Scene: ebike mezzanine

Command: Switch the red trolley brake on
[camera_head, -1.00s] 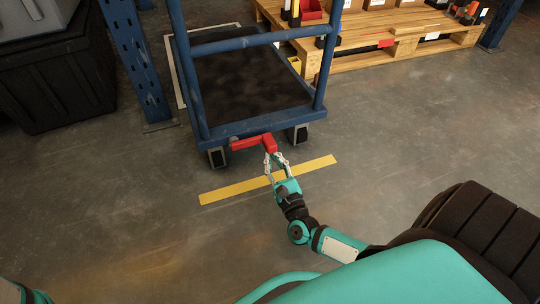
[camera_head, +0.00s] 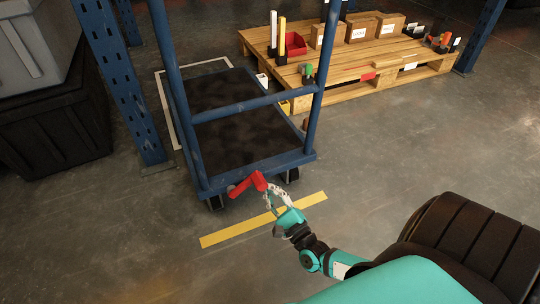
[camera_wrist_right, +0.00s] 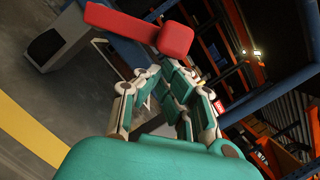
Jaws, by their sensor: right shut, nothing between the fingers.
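The red brake lever (camera_head: 247,184) sits at the near lower edge of the blue trolley (camera_head: 252,165). Its bar slants down to the left in the head view, with a block at its right end. My right gripper (camera_head: 271,189) is shut and empty, with its fingertips close by the block's right side. In the right wrist view the red lever (camera_wrist_right: 130,25) lies just beyond the fingertips (camera_wrist_right: 160,72); whether they touch it I cannot tell. My left gripper is out of view.
A yellow floor stripe (camera_head: 232,236) runs under my right gripper. A wooden pallet (camera_head: 340,62) with boxes stands behind the trolley on the right. A blue rack post (camera_head: 118,75) and a black bin (camera_head: 50,125) are at the left.

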